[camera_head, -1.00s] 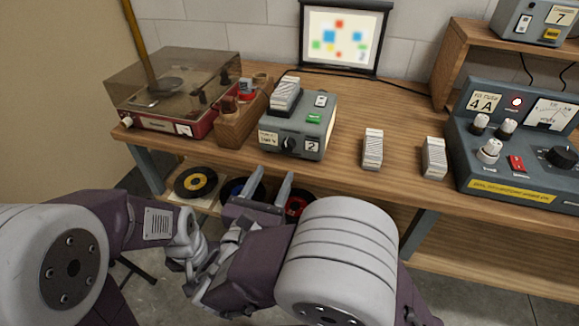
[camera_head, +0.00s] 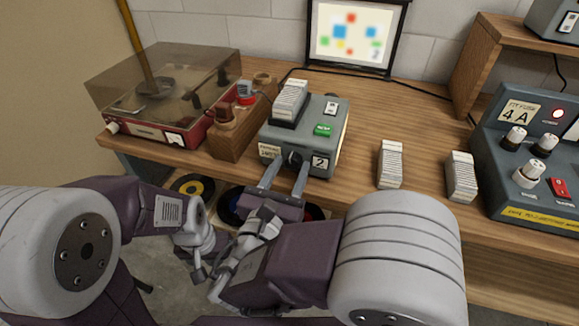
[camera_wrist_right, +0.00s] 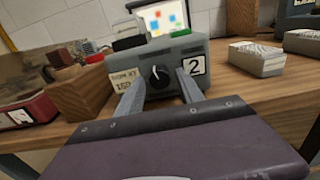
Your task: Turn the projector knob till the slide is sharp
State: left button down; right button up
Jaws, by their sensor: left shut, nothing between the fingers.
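The grey projector (camera_head: 308,135) stands near the front of the bench with a slide tray on top. Its dark front knob (camera_head: 291,159) has a white mark, clear in the right wrist view (camera_wrist_right: 159,76). My right gripper (camera_head: 286,178) is open, its fingers pointing at the projector front on either side of the knob. I cannot tell whether they touch it. My left gripper (camera_head: 199,270) is shut and empty, low in front of the bench and left of the right gripper. The projected slide (camera_head: 349,31) shows coloured squares with soft, blurred edges.
A wooden box (camera_head: 232,140) and a covered record player (camera_head: 165,95) stand left of the projector. Two white ribbed blocks (camera_head: 390,164) (camera_head: 461,175) and a grey control unit (camera_head: 530,150) are to the right. Records lie on the shelf below.

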grip_shut()
jog(key=shift+f+m+b, duration=0.15)
jog(key=shift+m+b, duration=0.35)
jog(key=shift+m, duration=1.5)
jog(key=shift+o, duration=1.8)
grip_release()
jog(key=shift+a, duration=0.1)
